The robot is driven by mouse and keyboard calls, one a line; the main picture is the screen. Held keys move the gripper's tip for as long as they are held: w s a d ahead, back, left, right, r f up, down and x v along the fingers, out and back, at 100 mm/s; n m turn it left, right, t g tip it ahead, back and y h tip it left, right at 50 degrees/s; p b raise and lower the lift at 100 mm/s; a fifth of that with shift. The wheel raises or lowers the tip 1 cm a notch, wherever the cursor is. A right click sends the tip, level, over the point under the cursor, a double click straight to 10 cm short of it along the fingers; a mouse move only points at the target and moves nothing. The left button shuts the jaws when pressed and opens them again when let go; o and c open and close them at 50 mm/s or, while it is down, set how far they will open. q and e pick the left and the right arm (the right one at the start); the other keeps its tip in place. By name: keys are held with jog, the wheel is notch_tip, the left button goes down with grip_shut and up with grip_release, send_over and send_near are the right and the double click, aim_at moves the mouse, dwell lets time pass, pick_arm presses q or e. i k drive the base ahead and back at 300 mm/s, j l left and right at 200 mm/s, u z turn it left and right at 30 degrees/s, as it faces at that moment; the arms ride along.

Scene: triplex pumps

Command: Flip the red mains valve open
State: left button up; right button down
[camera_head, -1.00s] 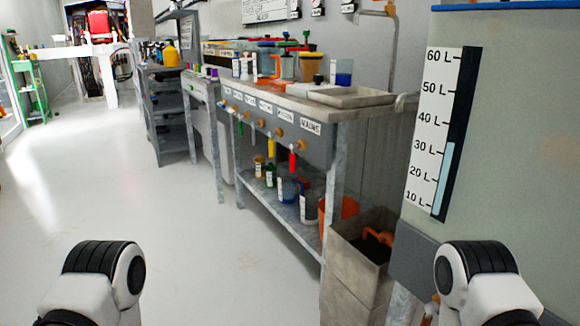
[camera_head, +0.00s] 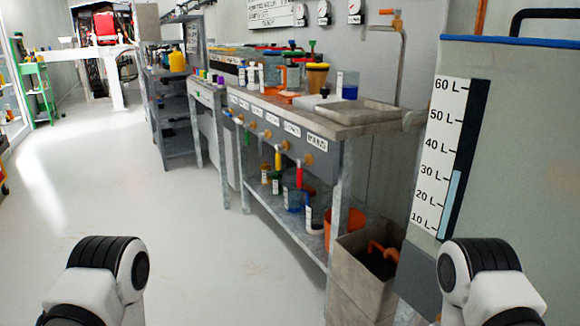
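A red valve handle (camera_head: 299,177) hangs down at the front of the workbench. It is at the near end of a row of brass fittings, beside a label that seems to read MAINS (camera_head: 317,142). A yellow handle (camera_head: 278,161) and a green one (camera_head: 247,137) hang farther along the row. Only the upper links of my two arms show, at the bottom left and bottom right. Neither gripper is in the picture, and nothing of mine touches the valve.
The workbench (camera_head: 345,128) carries cups, bottles and a sink basin. A grey box (camera_head: 350,256) with an orange item stands at its near end. A large tank (camera_head: 520,150) with a litre scale stands at right. The floor (camera_head: 200,240) left of the bench is clear.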

aim_at(299, 177)
jog(key=i+j+u, duration=0.1)
jog(key=i+j, duration=0.7)
jog(key=i, duration=0.2)
jog(key=i+j+u, duration=0.15)
jog(key=i+j, duration=0.25)
jog(key=i, duration=0.05)
